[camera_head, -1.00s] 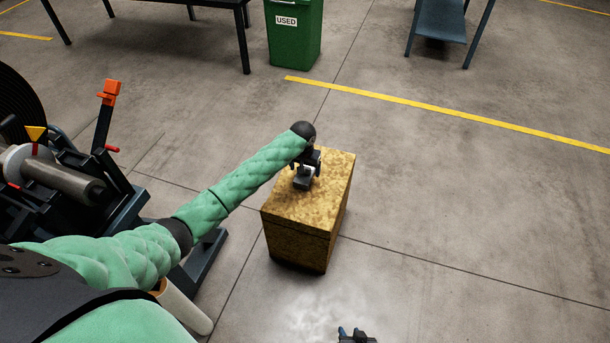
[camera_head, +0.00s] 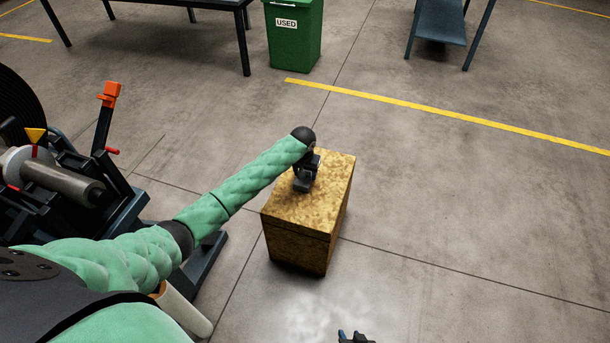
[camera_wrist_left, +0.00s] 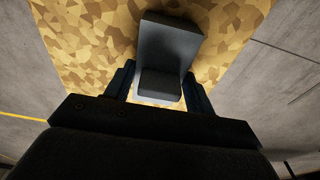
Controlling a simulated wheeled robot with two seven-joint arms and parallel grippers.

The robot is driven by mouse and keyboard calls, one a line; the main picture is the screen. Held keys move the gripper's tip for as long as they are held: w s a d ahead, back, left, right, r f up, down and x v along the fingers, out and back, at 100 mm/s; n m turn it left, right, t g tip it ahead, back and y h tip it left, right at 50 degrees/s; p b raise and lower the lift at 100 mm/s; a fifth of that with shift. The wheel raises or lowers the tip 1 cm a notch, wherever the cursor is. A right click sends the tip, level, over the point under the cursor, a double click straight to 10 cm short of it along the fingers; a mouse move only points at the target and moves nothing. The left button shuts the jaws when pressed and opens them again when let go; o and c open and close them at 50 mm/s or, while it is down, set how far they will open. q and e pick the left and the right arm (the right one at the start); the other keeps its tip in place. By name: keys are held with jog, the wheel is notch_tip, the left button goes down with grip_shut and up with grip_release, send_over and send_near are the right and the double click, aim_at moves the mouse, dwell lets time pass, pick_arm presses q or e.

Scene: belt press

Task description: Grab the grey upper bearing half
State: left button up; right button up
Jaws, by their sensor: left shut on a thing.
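The grey upper bearing half (camera_wrist_left: 170,45) is a dark grey, stepped block in the left wrist view, over the yellow-brown top of a crate. My left gripper (camera_wrist_left: 160,88) has one finger on each side of its near, lower part and is shut on it. In the head view my left gripper (camera_head: 303,186) points down at the crate top, and it mostly hides the bearing half there. I cannot tell whether the block still touches the crate. My right gripper (camera_head: 355,337) shows only partly at the bottom edge, and its opening is unclear.
The yellow-brown crate (camera_head: 297,241) stands on open concrete floor. A machine with a steel shaft (camera_head: 66,180) and an orange-topped lever (camera_head: 106,110) is at the left. A green USED bin (camera_head: 294,48) and a dark table (camera_head: 185,5) are at the back. The floor right is clear.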

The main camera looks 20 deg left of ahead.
pick_arm(q)
jog(key=shift+r, duration=0.65)
notch_tip(320, 180, up, 3)
jog(key=shift+w+f, duration=0.1)
jog(key=d+r, duration=0.7)
jog(key=d, duration=0.4)
jog(key=shift+s+d, duration=0.3)
jog(key=shift+d, duration=0.05)
